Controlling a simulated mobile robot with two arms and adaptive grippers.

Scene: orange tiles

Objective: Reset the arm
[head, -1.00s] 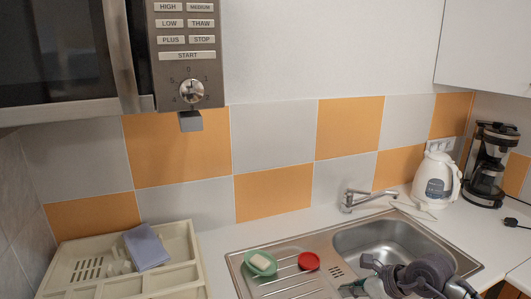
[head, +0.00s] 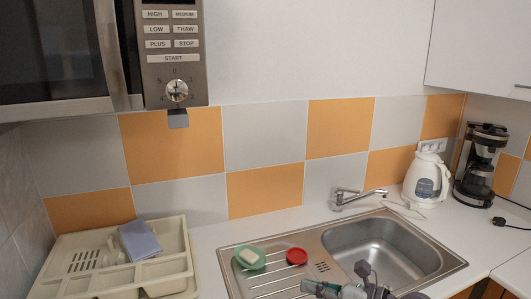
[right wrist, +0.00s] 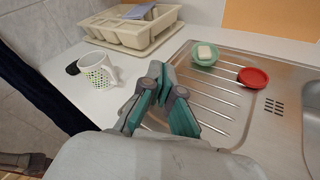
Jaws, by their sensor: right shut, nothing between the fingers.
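My right gripper (head: 350,287) shows at the bottom of the head view, in front of the sink. In the right wrist view its grey and green fingers (right wrist: 158,88) are together and empty, above the near edge of the sink's drainboard. My left gripper is in neither view.
The steel sink (head: 452,266) has a green dish (head: 240,261) with a pale block and a red dish (head: 297,256) on its drainboard. A cream rack (head: 183,232) stands left, a patterned mug (right wrist: 98,77) nearer. A kettle (head: 424,181) and coffee maker (head: 478,165) stand right. The microwave (head: 173,45) hangs above.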

